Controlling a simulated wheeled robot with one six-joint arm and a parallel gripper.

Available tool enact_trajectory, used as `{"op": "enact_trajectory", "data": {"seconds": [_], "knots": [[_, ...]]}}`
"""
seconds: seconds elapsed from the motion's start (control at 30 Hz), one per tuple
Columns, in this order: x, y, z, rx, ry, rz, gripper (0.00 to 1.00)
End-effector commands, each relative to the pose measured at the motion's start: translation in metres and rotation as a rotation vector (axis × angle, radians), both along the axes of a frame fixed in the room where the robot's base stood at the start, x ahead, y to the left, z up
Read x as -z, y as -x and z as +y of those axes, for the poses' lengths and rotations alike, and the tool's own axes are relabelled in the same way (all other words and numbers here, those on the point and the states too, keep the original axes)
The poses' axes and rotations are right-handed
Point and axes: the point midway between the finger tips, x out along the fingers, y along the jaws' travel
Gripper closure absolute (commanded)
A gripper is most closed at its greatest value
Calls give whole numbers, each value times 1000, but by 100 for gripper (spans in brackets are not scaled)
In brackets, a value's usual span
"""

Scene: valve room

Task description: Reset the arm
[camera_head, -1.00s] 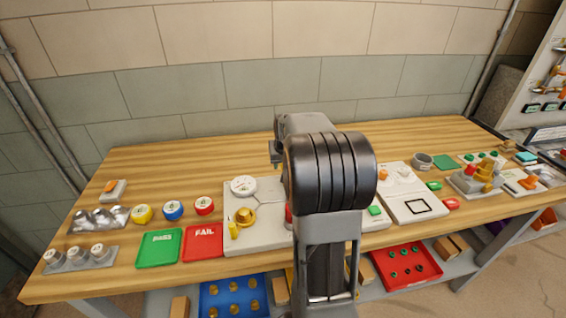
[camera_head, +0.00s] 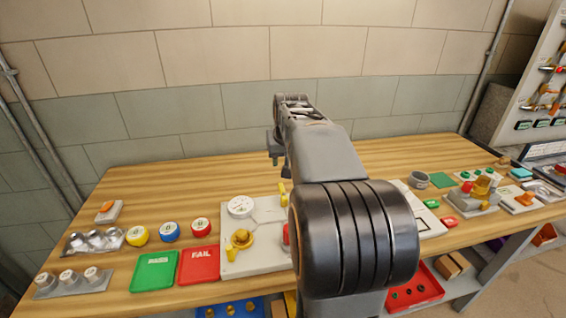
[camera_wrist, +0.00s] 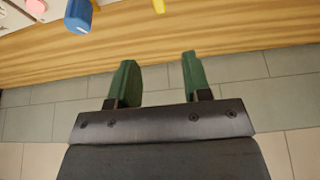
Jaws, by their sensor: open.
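My gripper (camera_wrist: 158,75) shows in the wrist view with its two green fingers spread apart and nothing between them. The wooden bench top and the block wall lie behind the fingers. In the head view my arm reaches over the middle of the workbench (camera_head: 390,154), and its far end is raised above the bench's back part. The fingertips are hard to make out in that view. My arm hides part of the grey valve panel (camera_head: 262,262) with its round gauge (camera_head: 240,206) and yellow valve.
At the left stand a green PASS tray (camera_head: 155,272), a red FAIL tray (camera_head: 199,263) and yellow, blue and red round gauges. At the right are a grey ring (camera_head: 418,180), a green mat (camera_head: 442,180) and a valve fixture (camera_head: 478,195). The bench's back strip is clear.

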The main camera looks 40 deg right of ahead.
Motion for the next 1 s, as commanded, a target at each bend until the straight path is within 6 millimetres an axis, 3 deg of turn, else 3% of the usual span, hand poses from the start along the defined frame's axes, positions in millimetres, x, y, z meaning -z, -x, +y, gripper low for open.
{"op": "enact_trajectory", "data": {"seconds": [0.57, 0.7, 0.77, 1.0], "knots": [[-1, 0, 0, 4, 0, -2, 55], [26, 10, 5, 22, -24, 33, 55], [38, 21, 20, 12, -37, 52, 55], [72, 82, 133, -184, -53, 113, 55]]}}
